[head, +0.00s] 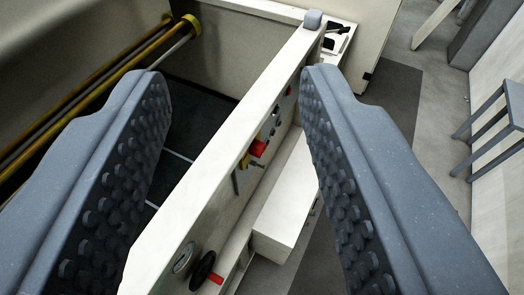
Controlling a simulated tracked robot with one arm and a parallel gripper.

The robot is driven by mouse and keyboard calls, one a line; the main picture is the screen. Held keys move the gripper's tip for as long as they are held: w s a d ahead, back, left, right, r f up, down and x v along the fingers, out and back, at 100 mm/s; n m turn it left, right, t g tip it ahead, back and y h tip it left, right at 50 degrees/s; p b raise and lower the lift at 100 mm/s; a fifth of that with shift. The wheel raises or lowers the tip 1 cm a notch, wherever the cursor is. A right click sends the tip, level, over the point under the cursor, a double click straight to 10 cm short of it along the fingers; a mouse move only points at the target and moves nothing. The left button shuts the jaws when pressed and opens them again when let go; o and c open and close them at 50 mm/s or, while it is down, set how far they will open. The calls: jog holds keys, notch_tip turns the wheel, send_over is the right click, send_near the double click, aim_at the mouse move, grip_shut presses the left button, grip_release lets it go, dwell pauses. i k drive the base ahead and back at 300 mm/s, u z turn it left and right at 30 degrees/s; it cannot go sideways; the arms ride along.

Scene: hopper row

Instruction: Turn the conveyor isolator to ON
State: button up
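My gripper (234,76) is open and empty, with one studded grey finger on each side of the picture. A long pale panel (222,150) runs diagonally between the fingers and carries several controls on its right face. A red block-like control (258,148) stands out near the middle of that face. A dark round knob (202,269) is at the near end, with a small red piece (215,278) beside it. The panel is seen steeply from the side, so I cannot tell which control is the conveyor isolator or its position. Neither finger visibly touches a control.
A pale box-like ledge (285,200) lies right of the panel, below the controls. Yellow rails (95,80) run along the left wall. A grey rounded cap (312,19) tops the panel's far end. Grey floor (425,120) lies open at right, with a blue-grey frame (490,115) beyond.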

aim_at(258, 148)
jog(key=k, duration=0.5)
jog(key=u, duration=2)
jog(key=k, duration=0.55)
jog(key=z, duration=1.85)
jog(key=i, duration=1)
jog(key=u, duration=0.05)
